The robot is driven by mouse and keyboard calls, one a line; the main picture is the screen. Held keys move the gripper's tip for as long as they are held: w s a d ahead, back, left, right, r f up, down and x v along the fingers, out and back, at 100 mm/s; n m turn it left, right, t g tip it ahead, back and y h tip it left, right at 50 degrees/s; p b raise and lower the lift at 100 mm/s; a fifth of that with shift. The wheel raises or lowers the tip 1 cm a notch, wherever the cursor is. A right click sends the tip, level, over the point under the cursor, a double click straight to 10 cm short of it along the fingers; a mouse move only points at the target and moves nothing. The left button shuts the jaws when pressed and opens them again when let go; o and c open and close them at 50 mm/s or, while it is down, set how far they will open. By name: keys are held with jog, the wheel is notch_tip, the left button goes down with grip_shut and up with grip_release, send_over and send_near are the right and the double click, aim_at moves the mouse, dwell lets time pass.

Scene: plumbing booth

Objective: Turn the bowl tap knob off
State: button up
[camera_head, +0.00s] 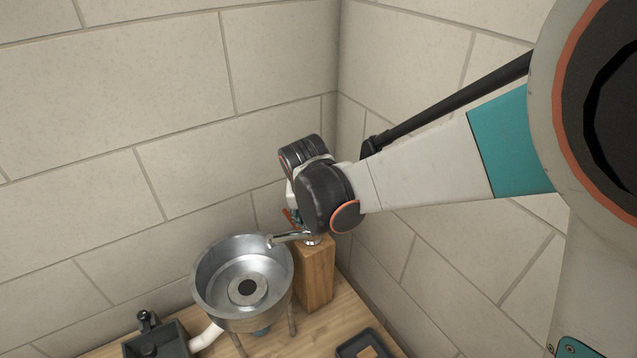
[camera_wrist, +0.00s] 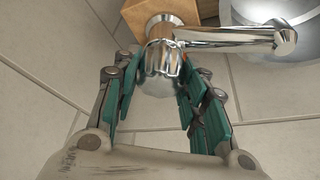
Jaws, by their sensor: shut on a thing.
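The chrome bowl tap shows in the wrist view, with its spout (camera_wrist: 235,38) reaching right over the bowl's edge. Its ribbed chrome knob (camera_wrist: 161,72) lies between the two teal fingers of my gripper (camera_wrist: 160,88). My gripper is shut on the knob, one finger on each side. In the head view the spout (camera_head: 288,237) points left over the metal bowl (camera_head: 212,292). My wrist hides the knob and most of my gripper there. The tap stands on a wooden block (camera_head: 316,276); I see no water stream from the spout.
The metal bowl stands on thin legs on a wooden table (camera_head: 290,340). A dark box-like fitting (camera_head: 158,340) with a white pipe (camera_head: 206,337) is at the lower left. A dark tray (camera_head: 366,345) lies at the front right. Block walls meet in a corner close behind the tap.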

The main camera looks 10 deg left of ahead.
jog(key=o, duration=1.1)
